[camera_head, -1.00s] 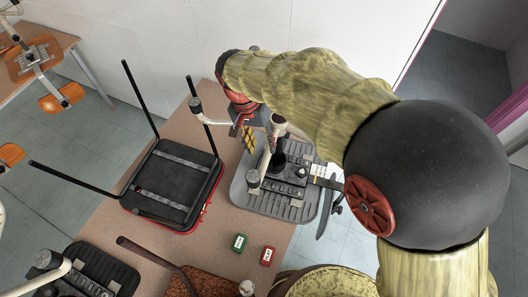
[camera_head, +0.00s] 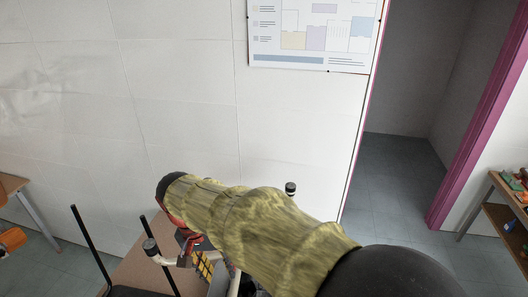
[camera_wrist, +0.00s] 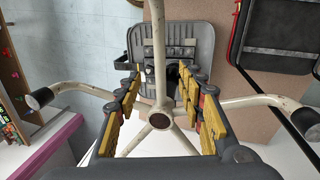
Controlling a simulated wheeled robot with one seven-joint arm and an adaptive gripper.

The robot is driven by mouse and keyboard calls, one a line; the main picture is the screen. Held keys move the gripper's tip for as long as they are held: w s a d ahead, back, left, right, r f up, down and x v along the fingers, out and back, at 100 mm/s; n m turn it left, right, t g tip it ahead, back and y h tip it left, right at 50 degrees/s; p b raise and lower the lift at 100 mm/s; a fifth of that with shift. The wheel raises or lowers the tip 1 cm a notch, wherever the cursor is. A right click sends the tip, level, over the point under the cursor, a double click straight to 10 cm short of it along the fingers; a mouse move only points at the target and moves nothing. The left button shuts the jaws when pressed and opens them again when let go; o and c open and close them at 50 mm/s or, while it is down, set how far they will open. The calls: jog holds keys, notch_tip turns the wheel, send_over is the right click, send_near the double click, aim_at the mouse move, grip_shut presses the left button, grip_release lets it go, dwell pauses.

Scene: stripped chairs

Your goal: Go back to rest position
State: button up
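My gripper (camera_wrist: 165,108) is in the wrist view with its two yellow-padded fingers spread wide apart. No object is pinched between the pads. The cream metal legs of a stripped chair (camera_wrist: 253,101) and their dark-capped hub show between and beside the fingers. Whether they touch the fingers I cannot tell. The grey chair seat (camera_wrist: 200,38) lies beyond them. In the head view my gripper (camera_head: 203,265) is low in the picture, partly hidden by my arm, with a yellow pad showing.
A brown table (camera_head: 133,268) with a black upturned chair (camera_head: 125,291) is at the lower left. A white wall (camera_head: 180,100) with a poster (camera_head: 312,35) stands behind. A doorway with a purple frame (camera_head: 480,120) and a shelf (camera_head: 497,205) are at the right.

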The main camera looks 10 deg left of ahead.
jog(key=s+d+f+n, duration=0.1)
jog(key=n, duration=0.1)
jog(key=s+d+f+n, duration=0.1)
jog(key=d+n, duration=0.1)
jog(key=shift+s+f+y+b, duration=0.3)
jog(key=shift+f+y+b, duration=0.1)
jog(key=s+d+f+m+t+b, duration=0.1)
jog(key=s+d+f+b, duration=0.1)
jog(key=d+b, duration=0.4)
jog(key=s+d+f+m+t+y+b, duration=0.1)
jog(key=d+b, duration=0.6)
jog(key=d, duration=0.9)
jog(key=s+d+f+m+t+b, duration=0.2)
jog(key=d+b, duration=0.4)
jog(key=d, duration=0.6)
notch_tip(320, 180, down, 3)
jog(key=shift+s+r+m+t+b, duration=0.15)
jog(key=shift+s+m+t+b, duration=0.25)
jog(key=shift+s+t, duration=0.55)
